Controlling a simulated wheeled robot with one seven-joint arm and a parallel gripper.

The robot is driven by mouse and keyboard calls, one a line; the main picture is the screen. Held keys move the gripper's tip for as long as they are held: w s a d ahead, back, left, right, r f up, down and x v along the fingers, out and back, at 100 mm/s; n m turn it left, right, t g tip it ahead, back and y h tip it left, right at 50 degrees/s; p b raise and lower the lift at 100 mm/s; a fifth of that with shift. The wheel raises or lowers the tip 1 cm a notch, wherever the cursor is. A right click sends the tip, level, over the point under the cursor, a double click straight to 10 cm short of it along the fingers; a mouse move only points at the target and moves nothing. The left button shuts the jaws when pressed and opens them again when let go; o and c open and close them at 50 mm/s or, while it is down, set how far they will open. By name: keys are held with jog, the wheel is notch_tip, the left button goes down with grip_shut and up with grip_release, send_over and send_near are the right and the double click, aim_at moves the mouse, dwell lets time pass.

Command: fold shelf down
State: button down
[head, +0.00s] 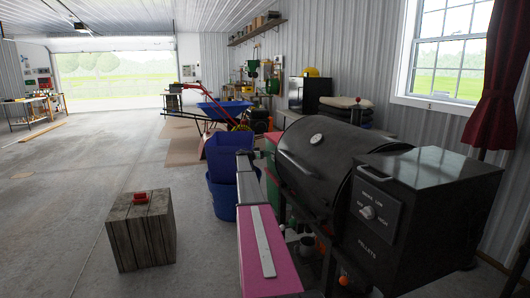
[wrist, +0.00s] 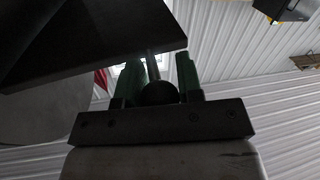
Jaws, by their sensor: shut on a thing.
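The black pellet grill (head: 335,165) stands at the right in the head view, with its boxy hopper (head: 425,195) at the near end. I cannot clearly make out its shelf in that view. In the wrist view a dark flat panel (wrist: 90,35) fills the upper left; it may be the shelf or another part of the grill. My gripper (wrist: 156,88), with green fingers, is shut on a dark round knob (wrist: 159,94). A thin pale rod rises above the knob between the fingers. I cannot make out my gripper in the head view.
A wooden crate (head: 140,232) with a red item on top stands on the floor at the left. Blue bins (head: 222,185) and a blue wheelbarrow (head: 225,109) lie beyond. A red curtain (head: 500,75) hangs at the right. The left floor is mostly clear.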

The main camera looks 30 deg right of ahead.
jog(key=s+a+f+n+g+y, duration=0.1)
jog(key=s+f+n, duration=0.25)
jog(key=f, duration=0.25)
jog(key=s+a+f+n, duration=0.1)
jog(key=s+f+n, duration=0.25)
jog(key=f, duration=0.25)
jog(key=s+a+f+n+g, duration=0.1)
jog(key=s+f+n, duration=0.1)
jog(key=s, duration=0.3)
jog(key=s+a+f+n+g+y, duration=0.1)
jog(key=s+f+n, duration=0.2)
jog(key=s+n, duration=0.2)
jog(key=shift+s+a, duration=0.35)
jog(key=shift+s, duration=0.45)
jog(key=shift+f, duration=0.1)
jog(key=c, duration=0.8)
grip_release()
